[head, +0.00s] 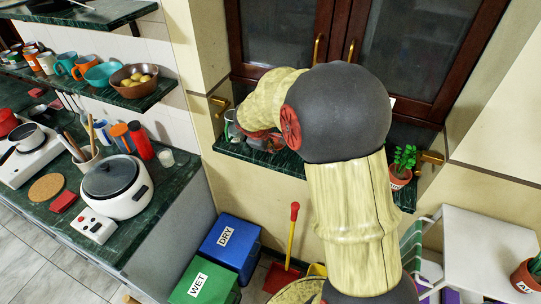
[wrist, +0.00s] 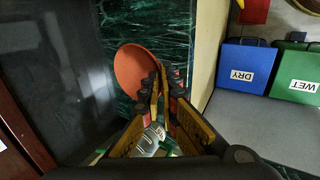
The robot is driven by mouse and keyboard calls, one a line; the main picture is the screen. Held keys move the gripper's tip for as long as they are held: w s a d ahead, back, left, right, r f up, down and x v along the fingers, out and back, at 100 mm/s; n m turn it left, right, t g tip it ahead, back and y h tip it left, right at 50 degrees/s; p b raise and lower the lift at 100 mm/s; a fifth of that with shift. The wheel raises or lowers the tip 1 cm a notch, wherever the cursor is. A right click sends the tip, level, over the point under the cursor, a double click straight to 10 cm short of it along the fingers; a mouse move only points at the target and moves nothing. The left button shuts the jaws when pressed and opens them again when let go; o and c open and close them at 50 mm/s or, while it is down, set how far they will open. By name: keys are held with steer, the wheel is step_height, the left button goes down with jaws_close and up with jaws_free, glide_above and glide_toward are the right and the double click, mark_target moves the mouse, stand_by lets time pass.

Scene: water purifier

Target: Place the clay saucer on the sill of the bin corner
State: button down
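The clay saucer (wrist: 131,70) is an orange-brown round dish, seen tilted in the wrist view against the dark green marble sill (wrist: 177,20). My gripper (wrist: 163,82) has its two fingers close together at the saucer's right rim, apparently pinching it; the near finger hides part of that rim. I cannot tell whether the saucer touches the sill. In the head view the sill (head: 285,166) runs below the dark wooden window, and my arm hides its middle. My gripper (head: 268,142) is at the sill's left part there, and the saucer is mostly hidden.
A glass jar (head: 232,126) stands at the sill's left end, close to my gripper. A potted plant (head: 402,166) stands at the right end. The blue DRY bin (head: 231,243) and green WET bin (head: 204,281) are below left. A counter (head: 150,215) with a rice cooker is further left.

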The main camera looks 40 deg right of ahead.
mark_target(272, 156)
steer(key=shift+w+d+f, duration=0.3)
steer(key=shift+w+f, duration=0.1)
steer(key=shift+f, duration=0.2)
steer(key=shift+w+d+f, duration=0.3)
steer(key=shift+w+f, duration=0.1)
steer(key=shift+f, duration=0.2)
steer(key=shift+w+d+f+b, duration=0.15)
steer(key=shift+f+b, duration=0.3)
steer(key=shift+f, duration=0.45)
steer(key=shift+w+a+f+b, duration=0.1)
steer(key=shift+f+b, duration=0.3)
steer(key=shift+f, duration=0.45)
steer(key=shift+f, duration=0.2)
steer(key=c, duration=2.3)
jaws_free()
steer(key=shift+r, duration=0.1)
